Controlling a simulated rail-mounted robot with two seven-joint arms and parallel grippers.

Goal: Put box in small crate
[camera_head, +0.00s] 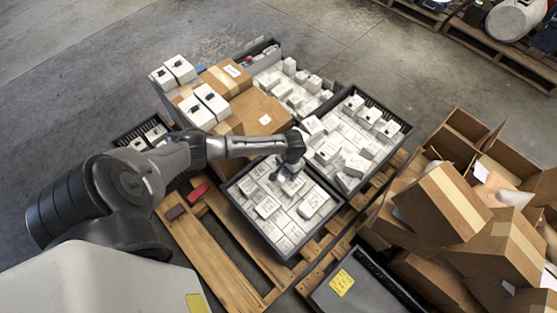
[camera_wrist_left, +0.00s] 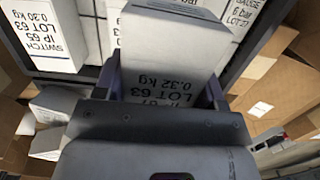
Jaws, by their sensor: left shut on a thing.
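My left gripper (camera_head: 291,168) is above the near dark crate (camera_head: 247,214), which is full of white boxes. In the left wrist view the gripper (camera_wrist_left: 163,88) is shut on a white box (camera_wrist_left: 170,48) with black print reading LOT 63 and 0.32 kg. Its fingers are on two opposite sides of the box. In the head view the held box (camera_head: 291,186) is partly hidden by the gripper, and I cannot tell whether it touches the boxes below. A smaller dark crate (camera_head: 124,141) with a few white boxes is at the left, partly behind my arm.
More dark crates of white boxes stand behind and right (camera_head: 397,138). Brown cartons (camera_head: 258,113) with white boxes on top stand left of them. A wooden pallet (camera_head: 222,254) lies underneath. Open cartons (camera_head: 445,200) are piled at right, beside a dark lidded case (camera_head: 345,290).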

